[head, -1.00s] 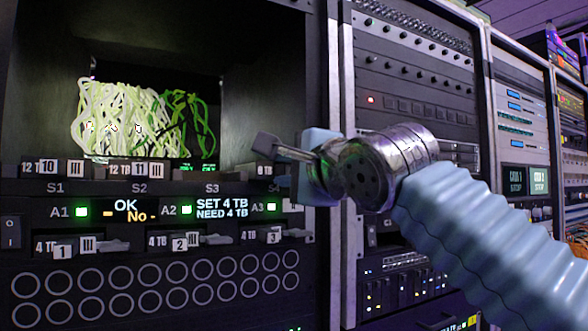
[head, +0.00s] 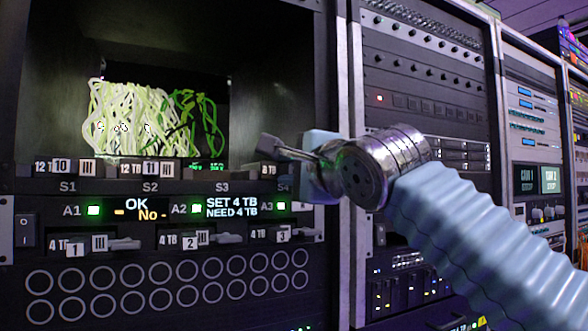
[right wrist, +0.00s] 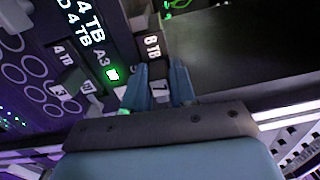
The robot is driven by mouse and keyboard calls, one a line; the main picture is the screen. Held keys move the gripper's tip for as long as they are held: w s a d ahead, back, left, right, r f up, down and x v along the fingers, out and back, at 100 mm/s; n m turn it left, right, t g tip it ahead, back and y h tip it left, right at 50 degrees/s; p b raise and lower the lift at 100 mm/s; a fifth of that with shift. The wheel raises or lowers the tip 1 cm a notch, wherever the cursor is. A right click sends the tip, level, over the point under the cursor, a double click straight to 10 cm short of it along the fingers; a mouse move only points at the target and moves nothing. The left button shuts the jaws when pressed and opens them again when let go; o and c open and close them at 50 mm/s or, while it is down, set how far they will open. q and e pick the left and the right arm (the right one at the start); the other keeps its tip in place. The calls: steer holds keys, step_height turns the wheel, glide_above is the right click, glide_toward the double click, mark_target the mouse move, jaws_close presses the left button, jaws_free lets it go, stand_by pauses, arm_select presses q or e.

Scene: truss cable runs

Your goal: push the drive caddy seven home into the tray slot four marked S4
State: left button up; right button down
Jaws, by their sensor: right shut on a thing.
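How deep the caddy sits is hidden. My left gripper is not in view.
Caddies 10 (head: 62,167) and 11 (head: 150,168) sit in the same row. Caddies 1, 2 and 3 are in the lower row. A display (head: 231,207) reads "SET 4 TB NEED 4 TB". Pale and green cables (head: 135,120) hang in the bay above. A rack post (head: 345,80) stands beside my gripper.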

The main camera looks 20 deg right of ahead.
steer(key=shift+w, duration=0.25)
steer(key=c, duration=0.8)
jaws_free()
steer(key=shift+c, duration=0.2)
steer(key=shift+s, duration=0.3)
steer(key=s+d+b, duration=0.1)
steer(key=s+b, duration=0.3)
steer(key=s, duration=0.9)
steer(key=shift+f, duration=0.2)
steer(key=shift+s, duration=0.1)
